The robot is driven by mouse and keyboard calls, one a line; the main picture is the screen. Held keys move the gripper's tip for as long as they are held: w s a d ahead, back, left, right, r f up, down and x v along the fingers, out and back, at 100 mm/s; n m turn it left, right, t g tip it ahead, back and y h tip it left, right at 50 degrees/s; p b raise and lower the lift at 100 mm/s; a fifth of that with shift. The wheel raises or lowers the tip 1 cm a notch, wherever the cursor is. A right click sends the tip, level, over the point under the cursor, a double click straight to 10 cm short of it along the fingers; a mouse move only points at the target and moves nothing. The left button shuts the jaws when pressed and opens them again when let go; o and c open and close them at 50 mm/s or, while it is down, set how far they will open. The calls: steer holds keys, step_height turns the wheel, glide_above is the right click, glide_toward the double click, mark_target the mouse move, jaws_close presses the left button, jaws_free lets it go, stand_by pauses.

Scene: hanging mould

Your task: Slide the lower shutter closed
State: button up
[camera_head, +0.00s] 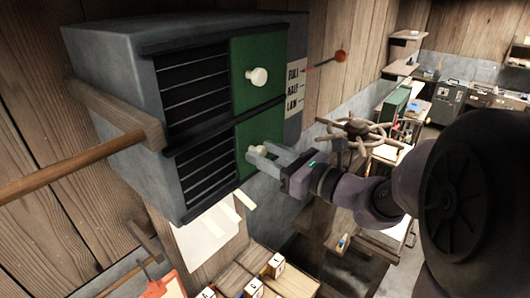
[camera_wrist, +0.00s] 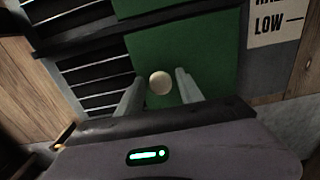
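The lower shutter (camera_head: 246,134) is a green panel at the right of the lower opening of a grey wall box, with dark slats bare to its left. It also shows in the wrist view (camera_wrist: 212,60). Its round cream knob (camera_wrist: 160,83) appears between my gripper's fingertips (camera_wrist: 159,77), with a gap on each side. In the head view my gripper (camera_head: 263,152) is open at the knob, and the fingers partly hide it. Whether the fingertips reach past the knob cannot be told.
The upper green shutter (camera_head: 272,62) with its own cream knob (camera_head: 257,76) sits above. A FULL/HALF/LOW label (camera_head: 295,88) is to the right. A wooden bar (camera_head: 60,172) sticks out at the left. Lettered blocks (camera_head: 254,288) lie below.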

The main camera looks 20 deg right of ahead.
jaws_close()
stand_by(1.2)
